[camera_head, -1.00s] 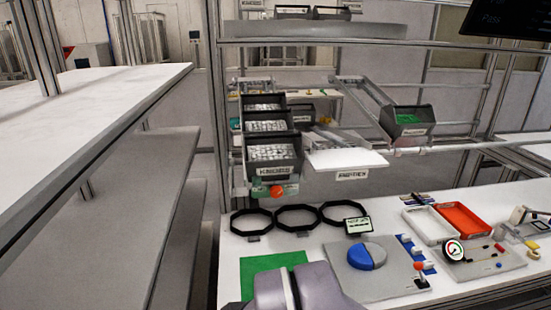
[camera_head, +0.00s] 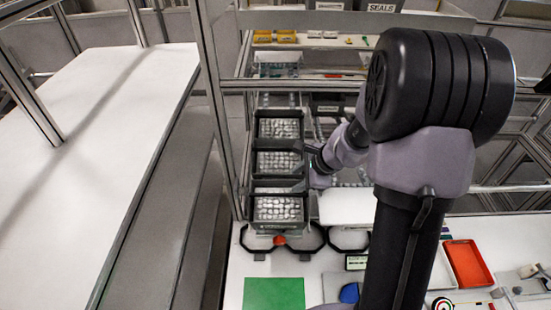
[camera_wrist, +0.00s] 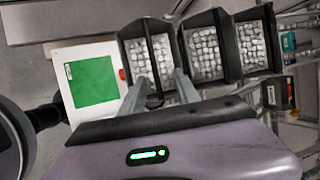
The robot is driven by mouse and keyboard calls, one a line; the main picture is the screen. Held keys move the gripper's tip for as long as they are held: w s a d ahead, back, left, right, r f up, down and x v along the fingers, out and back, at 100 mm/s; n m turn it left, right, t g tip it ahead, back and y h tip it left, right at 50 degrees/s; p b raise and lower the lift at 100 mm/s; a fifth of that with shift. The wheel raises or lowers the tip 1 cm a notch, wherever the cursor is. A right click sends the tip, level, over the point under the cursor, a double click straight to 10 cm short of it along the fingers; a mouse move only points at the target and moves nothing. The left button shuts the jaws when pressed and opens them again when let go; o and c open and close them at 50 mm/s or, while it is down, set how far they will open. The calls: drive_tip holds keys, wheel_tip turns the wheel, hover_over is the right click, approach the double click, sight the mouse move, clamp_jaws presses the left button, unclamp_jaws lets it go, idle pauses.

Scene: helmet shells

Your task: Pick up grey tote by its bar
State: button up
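Three dark grey totes filled with pale wrapped parts stand in a row on the rack in the head view: the front tote (camera_head: 278,224), the middle tote (camera_head: 256,161) and the back tote (camera_head: 258,126). They also show in the wrist view, the tote nearest the green mat (camera_wrist: 127,52) at the left of the row. My gripper (camera_head: 303,148) is at the right side of the row, near the middle tote.
A green mat (camera_head: 274,294) lies on the white bench, with black octagonal rings (camera_head: 349,238) behind it. A red tray (camera_head: 468,262) is at the right. A metal post (camera_head: 214,110) stands just left of the totes. My arm hides much of the right.

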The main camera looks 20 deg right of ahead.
drive_tip(key=b, duration=0.1)
approach(278, 196)
wheel_tip(278, 196, down, 2)
drive_tip(key=w+a, duration=0.1)
drive_tip(key=a, duration=0.1)
drive_tip(key=x, duration=0.3)
drive_tip(key=d+x, duration=0.1)
drive_tip(key=x, duration=0.6)
drive_tip(key=shift+w+d+f+p, duration=0.3)
drive_tip(key=shift+w+f, duration=0.1)
drive_tip(key=shift+w, duration=0.1)
drive_tip(key=shift+w+f, duration=0.15)
drive_tip(key=shift+w, duration=0.05)
drive_tip(key=shift+s, duration=0.3)
drive_tip(key=shift+w, duration=0.2)
drive_tip(key=shift+f+b, duration=0.15)
drive_tip(key=shift+b, duration=0.45)
drive_tip(key=shift+s, duration=0.1)
